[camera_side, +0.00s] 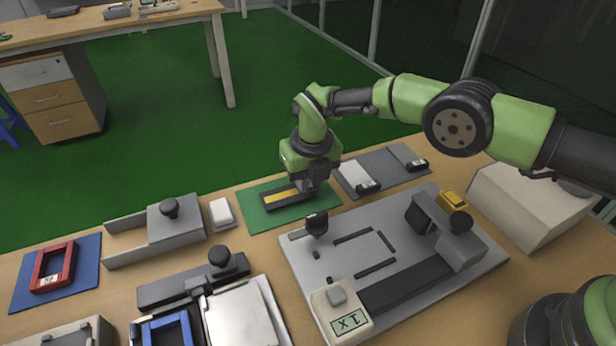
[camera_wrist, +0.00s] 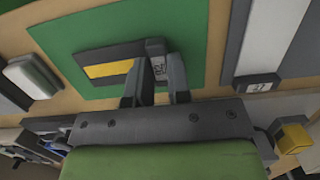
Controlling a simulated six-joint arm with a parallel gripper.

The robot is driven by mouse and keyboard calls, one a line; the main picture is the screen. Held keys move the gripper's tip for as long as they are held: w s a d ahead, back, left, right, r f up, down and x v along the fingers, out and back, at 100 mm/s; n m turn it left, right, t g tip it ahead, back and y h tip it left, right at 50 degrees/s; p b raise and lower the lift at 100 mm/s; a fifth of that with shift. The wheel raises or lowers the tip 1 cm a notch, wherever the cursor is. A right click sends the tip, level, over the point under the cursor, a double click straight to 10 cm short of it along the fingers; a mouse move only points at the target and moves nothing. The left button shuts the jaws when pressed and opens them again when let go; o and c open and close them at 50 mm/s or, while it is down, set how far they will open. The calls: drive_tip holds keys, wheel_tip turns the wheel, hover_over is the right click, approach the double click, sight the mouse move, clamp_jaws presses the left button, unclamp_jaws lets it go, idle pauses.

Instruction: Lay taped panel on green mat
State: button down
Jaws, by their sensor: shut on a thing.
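The taped panel (camera_side: 282,197) is a dark flat piece with a yellow strip and a pale label at one end. It is over the green mat (camera_side: 258,219), within the mat's outline, and looks flat on it or very close to it. My gripper (camera_side: 308,190) is shut on the panel's label end. In the wrist view, the panel (camera_wrist: 108,68) lies ahead of my fingers (camera_wrist: 155,88), which grip its labelled end above the green mat (camera_wrist: 60,25). The fingers hide part of that end.
A grey fixture plate (camera_side: 300,262) with a display box (camera_side: 343,312) stands in front of the mat. A white block (camera_side: 221,213) is left of the mat. A grey mat (camera_side: 408,158) with pale panels lies to the right. A red frame (camera_side: 52,268) sits on a blue mat (camera_side: 85,262).

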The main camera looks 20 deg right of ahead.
drive_tip(key=shift+f, duration=0.25)
idle(0.7)
drive_tip(key=c, duration=1)
unclamp_jaws()
drive_tip(key=shift+r, duration=0.1)
drive_tip(key=shift+r, duration=2.9)
drive_tip(key=shift+r, duration=0.1)
